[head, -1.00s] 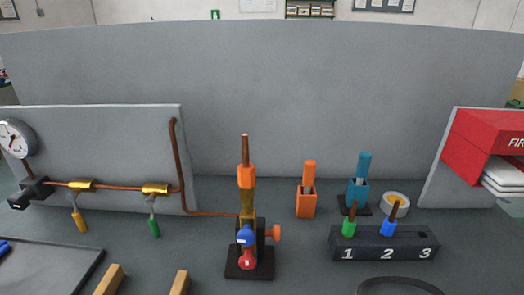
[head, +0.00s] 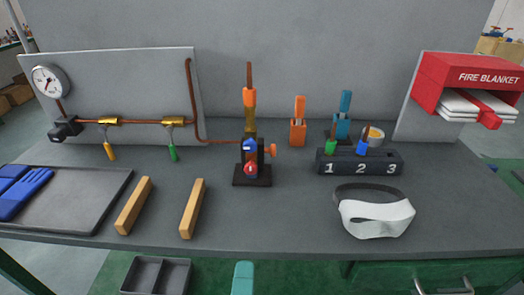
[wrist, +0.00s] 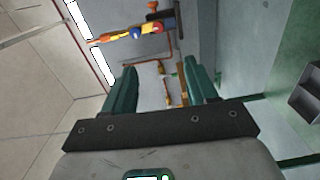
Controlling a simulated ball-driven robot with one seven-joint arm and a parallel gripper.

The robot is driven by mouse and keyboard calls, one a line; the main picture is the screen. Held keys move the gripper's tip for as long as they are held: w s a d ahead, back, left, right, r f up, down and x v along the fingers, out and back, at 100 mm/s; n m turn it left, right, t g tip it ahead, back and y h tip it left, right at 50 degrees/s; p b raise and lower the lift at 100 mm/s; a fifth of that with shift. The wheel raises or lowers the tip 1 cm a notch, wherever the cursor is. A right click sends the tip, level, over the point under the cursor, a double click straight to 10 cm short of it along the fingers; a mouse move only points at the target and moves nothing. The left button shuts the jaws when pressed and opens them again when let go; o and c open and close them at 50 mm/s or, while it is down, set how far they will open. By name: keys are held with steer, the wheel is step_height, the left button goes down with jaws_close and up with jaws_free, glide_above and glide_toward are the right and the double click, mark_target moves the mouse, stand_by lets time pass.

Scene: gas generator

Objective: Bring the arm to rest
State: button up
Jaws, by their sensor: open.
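My gripper (wrist: 160,66) shows in the wrist view with its two green fingers spread apart. Nothing is between them, so it is open and empty. The wrist view looks past the fingers at the bench from a distance, turned round. The gas generator stand (head: 252,175) with its blue and red knobs stands upright mid-bench in the head view, and it also shows in the wrist view (wrist: 152,30). In the head view only a teal piece (head: 243,278) shows at the bottom edge, apart from the bench objects; I cannot tell which part it is.
A grey tray (head: 92,210) with blue gloves lies left, beside two wooden bars (head: 134,205). A numbered rack (head: 359,163), white goggles (head: 375,218) and a fire blanket box (head: 465,80) are on the right. A dark divided bin (head: 156,274) sits below the bench front.

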steer(key=d+f+m+g+h+p, duration=0.2)
steer(key=d+f+m+g, duration=0.25)
steer(key=d, duration=0.55)
steer(key=d+f+m+g+h+p, duration=0.2)
steer(key=d+f+m+g, duration=0.3)
steer(key=d, duration=0.5)
steer(key=s+d+f+m+g+y+p, duration=0.1)
steer(key=s+d+f+m+g+y, duration=0.1)
steer(key=s, duration=0.5)
steer(key=s+d+f+m+g+y+p, duration=0.2)
steer(key=s+d+f+m+g, duration=0.3)
steer(key=s+d+m, duration=0.1)
steer(key=shift+s+d+f+y, duration=0.35)
steer(key=shift+s+d+y, duration=0.05)
steer(key=shift+s+d, duration=0.55)
steer(key=shift+w, duration=0.1)
